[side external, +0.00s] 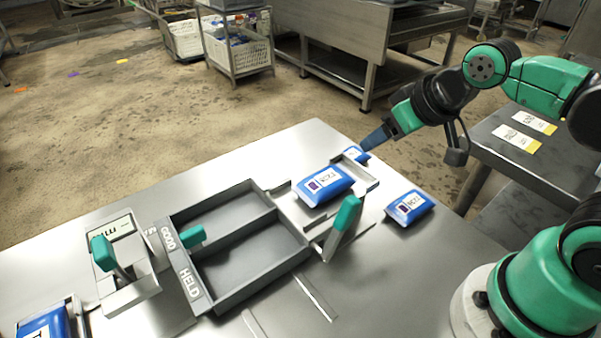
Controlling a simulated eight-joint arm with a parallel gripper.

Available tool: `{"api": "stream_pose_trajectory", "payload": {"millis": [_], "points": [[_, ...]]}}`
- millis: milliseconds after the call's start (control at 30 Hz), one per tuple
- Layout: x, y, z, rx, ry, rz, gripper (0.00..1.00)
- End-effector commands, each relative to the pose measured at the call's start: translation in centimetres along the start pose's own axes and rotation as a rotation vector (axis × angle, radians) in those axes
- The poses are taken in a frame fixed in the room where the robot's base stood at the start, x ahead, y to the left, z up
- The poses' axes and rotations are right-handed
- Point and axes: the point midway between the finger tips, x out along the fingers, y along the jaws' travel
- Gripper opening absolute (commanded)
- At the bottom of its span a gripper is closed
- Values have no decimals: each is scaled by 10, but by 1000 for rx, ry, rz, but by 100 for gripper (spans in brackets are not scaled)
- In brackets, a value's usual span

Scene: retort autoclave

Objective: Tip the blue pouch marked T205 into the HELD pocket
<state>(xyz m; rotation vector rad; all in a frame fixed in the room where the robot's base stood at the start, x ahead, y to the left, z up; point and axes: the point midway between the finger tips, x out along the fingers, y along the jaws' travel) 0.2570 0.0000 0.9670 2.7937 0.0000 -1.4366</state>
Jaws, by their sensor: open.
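Several blue pouches with white labels show, and their markings are too small to read surely, so I cannot tell which is T205. One pouch (323,186) lies on a grey plate beside the tray's right end. A second pouch (409,207) lies on the bare table to its right. A third pouch (358,153), small in view, lies behind the plate. A fourth pouch (42,324) is cut off at bottom left. The HELD pocket (250,262) is the tray's nearer compartment and looks empty. My gripper (367,146) is open above the third pouch, apart from the plate pouch; its fingertips are unclear.
The GOOD pocket (222,215), also empty, lies beyond the divider. A green-handled lever (345,216) stands at the tray's right end. Another green handle (103,252) stands on a grey fixture at left. A side table (490,165) carries yellow-edged cards. The table's front middle is mostly clear.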

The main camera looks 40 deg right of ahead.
Motion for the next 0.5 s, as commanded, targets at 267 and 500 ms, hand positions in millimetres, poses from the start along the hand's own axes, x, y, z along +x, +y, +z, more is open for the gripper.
{"api": "stream_pose_trajectory", "payload": {"millis": [267,500], "points": [[-44,0,-31,0,0,0,53],[-66,-24,-38,-273,-99,-107,53]]}}
